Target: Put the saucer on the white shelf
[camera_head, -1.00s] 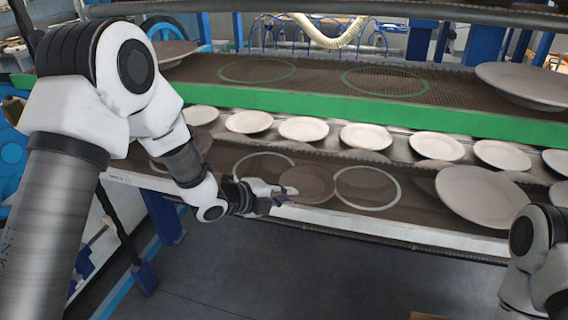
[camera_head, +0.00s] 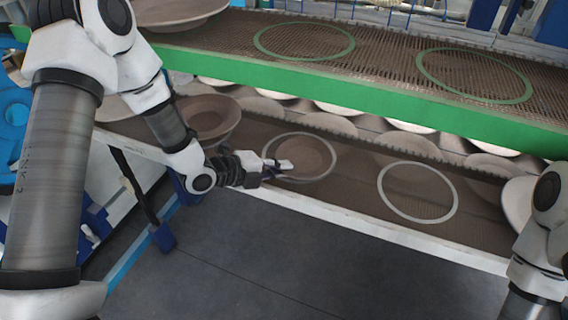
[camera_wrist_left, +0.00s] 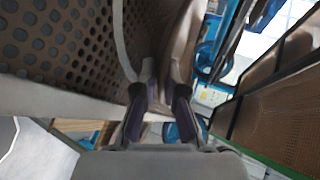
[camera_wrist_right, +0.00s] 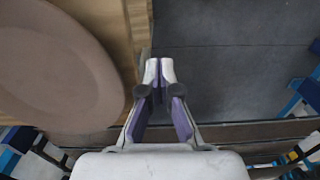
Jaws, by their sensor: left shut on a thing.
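The saucer (camera_head: 306,154) is a brown-grey round dish. In the head view it lies within the left white ring (camera_head: 329,139) on the brown perforated surface of the white-edged lower shelf (camera_head: 372,222). My left gripper (camera_head: 282,165) is shut on its near left rim. In the left wrist view the saucer (camera_wrist_left: 177,42) stands edge-on between the fingertips (camera_wrist_left: 163,78), close to the perforated surface. I cannot tell whether it touches the shelf. My right gripper (camera_wrist_right: 160,75) is shut and empty in its wrist view, apart from the shelf.
A bowl-like plate (camera_head: 212,118) stands left of the saucer. A second white ring (camera_head: 456,203) to the right is empty. The green-edged shelf (camera_head: 340,82) runs above. A large plate (camera_wrist_right: 55,70) lies on a wooden surface (camera_wrist_right: 118,28) beside my right gripper.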

